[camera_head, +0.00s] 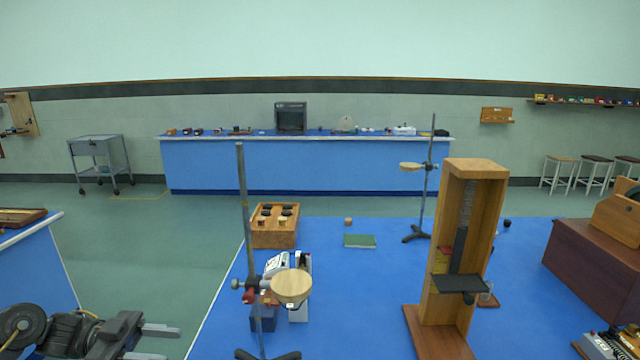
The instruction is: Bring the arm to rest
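My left arm comes in at the lower left corner, dark with a round joint. Its gripper (156,343) points right, with two pale fingers apart and nothing seen between them. It is over the green floor, left of the blue bench top (355,310), and appears clear of the bench edge. My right gripper is not in view.
Near the bench's left edge stands a ring stand (243,200) with a round wooden plate (291,286). A tall wooden frame (476,170) stands right of centre. A wooden block tray (274,235) lies behind. Another blue bench (40,265) is at left.

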